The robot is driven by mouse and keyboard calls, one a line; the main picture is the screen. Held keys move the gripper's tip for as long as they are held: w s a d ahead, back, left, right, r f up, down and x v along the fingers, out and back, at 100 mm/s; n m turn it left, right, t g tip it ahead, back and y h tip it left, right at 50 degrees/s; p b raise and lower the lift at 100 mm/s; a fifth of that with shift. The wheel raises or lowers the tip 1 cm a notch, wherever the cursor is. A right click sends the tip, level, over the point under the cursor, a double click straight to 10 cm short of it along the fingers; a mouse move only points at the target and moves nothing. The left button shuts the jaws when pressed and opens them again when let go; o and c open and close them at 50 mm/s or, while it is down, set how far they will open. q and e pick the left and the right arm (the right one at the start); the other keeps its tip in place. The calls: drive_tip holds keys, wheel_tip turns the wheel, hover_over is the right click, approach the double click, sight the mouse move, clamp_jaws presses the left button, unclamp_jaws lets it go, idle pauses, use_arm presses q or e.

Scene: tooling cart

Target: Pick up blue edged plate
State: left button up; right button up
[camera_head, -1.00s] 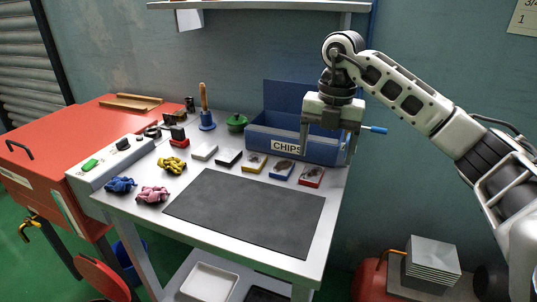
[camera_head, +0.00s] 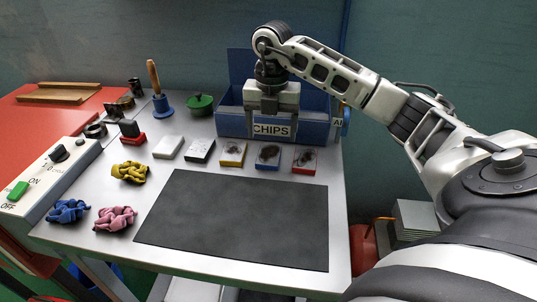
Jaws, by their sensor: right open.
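The blue edged plate (camera_head: 268,156) lies flat on the grey bench top, in a row of small blocks and plates. It has a dark patch on its pale face. A yellow edged plate (camera_head: 233,154) is to its left and a red edged plate (camera_head: 305,159) to its right. My left gripper is not in view.
The blue CHIPS bin (camera_head: 233,123) stands behind the row. A dark mat (camera_head: 235,220) covers the bench in front. White (camera_head: 168,147) and black-edged (camera_head: 200,150) blocks lie left of the plates. Crumpled cloths, including a yellow one (camera_head: 130,172), lie further left.

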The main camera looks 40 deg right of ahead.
sight(269, 154)
drive_tip(key=shift+w+f+p, duration=0.2)
drive_tip(key=shift+f, duration=1.45)
drive_tip(key=shift+w+f+p, duration=0.15)
drive_tip(key=shift+w+f, duration=0.05)
drive_tip(key=shift+f, duration=1.45)
drive_tip(key=shift+r, duration=0.1)
drive_tip(key=c, duration=1.5)
